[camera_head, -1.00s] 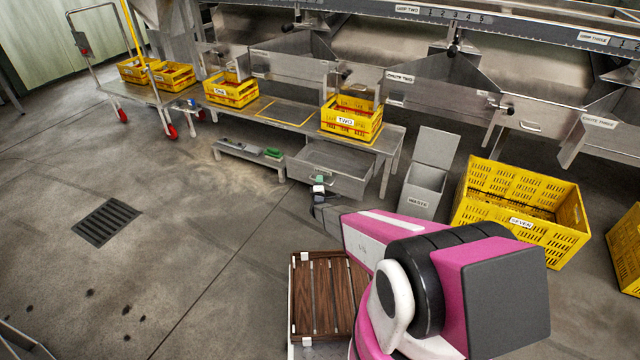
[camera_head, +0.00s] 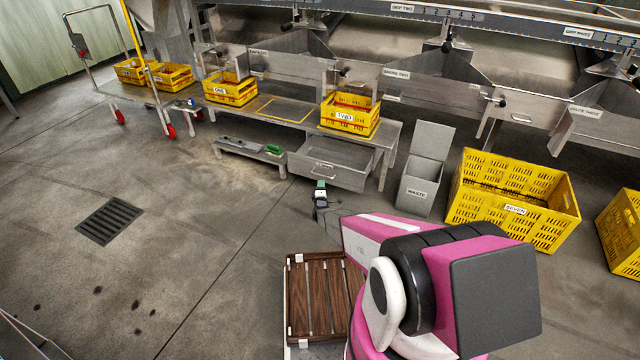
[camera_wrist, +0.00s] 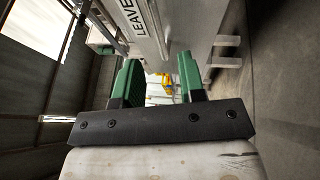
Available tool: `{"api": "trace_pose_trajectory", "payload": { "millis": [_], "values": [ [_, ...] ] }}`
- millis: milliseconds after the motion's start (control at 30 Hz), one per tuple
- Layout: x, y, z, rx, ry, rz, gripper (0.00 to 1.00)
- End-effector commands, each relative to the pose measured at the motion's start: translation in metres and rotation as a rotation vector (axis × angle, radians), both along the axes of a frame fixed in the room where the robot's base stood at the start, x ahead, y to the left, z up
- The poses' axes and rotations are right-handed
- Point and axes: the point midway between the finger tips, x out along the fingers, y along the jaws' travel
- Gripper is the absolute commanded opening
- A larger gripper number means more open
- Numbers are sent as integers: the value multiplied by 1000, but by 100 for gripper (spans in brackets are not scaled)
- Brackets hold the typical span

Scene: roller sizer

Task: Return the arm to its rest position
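My arm, pink, white and black, reaches forward from the lower right of the head view. My gripper (camera_head: 320,186) shows small at its far end, with green fingertips, in front of the low bench's open drawer (camera_head: 330,170). In the wrist view my gripper (camera_wrist: 160,80) has its two green fingers apart, with a clear gap between them. Nothing is held between them; only distant background shows through the gap.
A grey waste bin (camera_head: 418,190) and yellow crate seven (camera_head: 512,205) stand right of my arm. A brown slatted surface (camera_head: 322,295) lies below it. Yellow crate two (camera_head: 350,115) sits on the bench. The floor at left is open, with a drain grate (camera_head: 108,222).

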Motion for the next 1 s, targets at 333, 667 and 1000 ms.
{"api": "trace_pose_trajectory", "payload": {
  "millis": [333,667,1000],
  "values": [
    [-4,-1,23,73,57,32,37],
    [-43,-8,112,484,414,99,37],
    [-152,-27,205,962,852,-109,37]
  ]
}}
